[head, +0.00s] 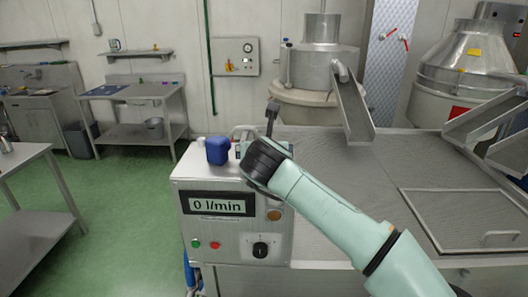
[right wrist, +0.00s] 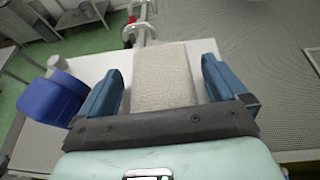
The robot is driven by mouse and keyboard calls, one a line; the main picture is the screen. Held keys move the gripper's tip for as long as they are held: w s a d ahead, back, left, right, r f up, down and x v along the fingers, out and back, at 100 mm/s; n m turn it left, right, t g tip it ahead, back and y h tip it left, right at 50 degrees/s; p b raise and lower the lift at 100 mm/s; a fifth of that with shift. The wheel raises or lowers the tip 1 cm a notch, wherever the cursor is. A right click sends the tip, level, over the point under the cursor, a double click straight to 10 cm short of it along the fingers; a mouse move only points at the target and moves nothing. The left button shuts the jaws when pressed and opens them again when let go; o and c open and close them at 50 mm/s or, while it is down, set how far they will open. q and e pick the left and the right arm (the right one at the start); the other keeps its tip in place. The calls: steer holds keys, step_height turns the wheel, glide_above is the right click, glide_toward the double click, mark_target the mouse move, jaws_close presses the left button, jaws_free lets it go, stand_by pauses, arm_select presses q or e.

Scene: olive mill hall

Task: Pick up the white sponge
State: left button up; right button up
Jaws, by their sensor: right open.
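The white sponge (right wrist: 164,78), an off-white rough block, lies on the pale top of the control cabinet in the right wrist view. My right gripper (right wrist: 161,72) is open, with one blue finger on each side of the sponge. A gap shows between each finger and the sponge. In the head view my right gripper (head: 243,150) is over the cabinet top, and my wrist largely hides the sponge there. My left gripper is in neither view.
A dark blue container (head: 217,151) stands left of my right gripper, close to its left finger in the right wrist view (right wrist: 50,97). The cabinet (head: 223,228) has a "0 l/min" display. A metal pipe (right wrist: 139,25) is beyond the sponge. Grated metal decking (head: 340,175) extends right.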

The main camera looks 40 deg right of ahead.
steer(key=shift+s, duration=0.1)
steer(key=shift+c, duration=0.7)
steer(key=c, duration=1)
steer(key=shift+r, duration=0.1)
